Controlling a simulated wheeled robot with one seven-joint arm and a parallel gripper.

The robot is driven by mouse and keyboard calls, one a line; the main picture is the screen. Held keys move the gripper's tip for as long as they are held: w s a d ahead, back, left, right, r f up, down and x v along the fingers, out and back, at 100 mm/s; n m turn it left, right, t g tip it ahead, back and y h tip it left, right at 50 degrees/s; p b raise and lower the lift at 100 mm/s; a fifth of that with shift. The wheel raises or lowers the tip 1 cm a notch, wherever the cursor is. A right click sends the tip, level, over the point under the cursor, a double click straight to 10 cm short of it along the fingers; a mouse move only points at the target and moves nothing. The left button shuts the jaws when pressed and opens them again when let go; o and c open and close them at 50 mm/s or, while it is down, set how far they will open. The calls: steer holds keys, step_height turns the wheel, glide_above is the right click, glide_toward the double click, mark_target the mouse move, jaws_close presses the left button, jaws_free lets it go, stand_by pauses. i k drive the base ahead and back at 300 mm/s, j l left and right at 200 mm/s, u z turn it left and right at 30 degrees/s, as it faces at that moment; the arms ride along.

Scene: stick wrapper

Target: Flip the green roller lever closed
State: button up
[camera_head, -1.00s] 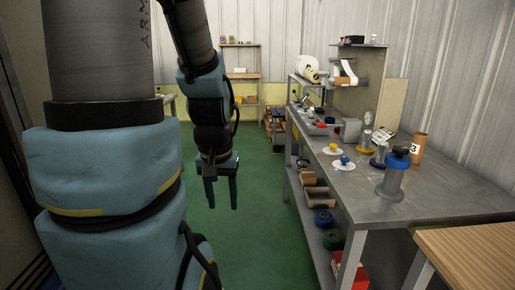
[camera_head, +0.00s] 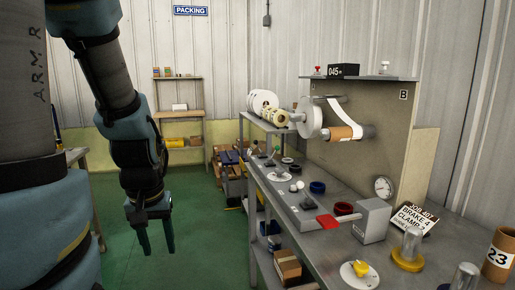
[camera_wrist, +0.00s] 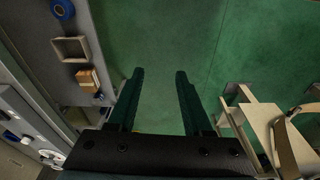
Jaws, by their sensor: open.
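My gripper (camera_head: 156,246) hangs fingers-down over the green floor, left of the workbench. In the wrist view my gripper (camera_wrist: 160,74) has its two dark green fingers apart, with nothing between them. A red flat handle (camera_head: 327,221) sits nearer, beside a grey box (camera_head: 372,220). My gripper is well apart from all of these.
The grey workbench (camera_head: 300,238) runs along the right. On it stand a backboard (camera_head: 375,130) with a paper roll, white rolls (camera_head: 263,103), a gauge (camera_head: 383,187) and a yellow knob (camera_head: 361,268). A shelf (camera_head: 185,95) stands behind. The floor between is free.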

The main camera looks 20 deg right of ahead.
mark_target(277, 147)
steer(key=i+z, duration=0.1)
steer(key=i, duration=0.5)
steer(key=i+j+z, duration=0.15)
steer(key=i, duration=0.45)
steer(key=i+j+z, duration=0.1)
steer(key=i, duration=0.5)
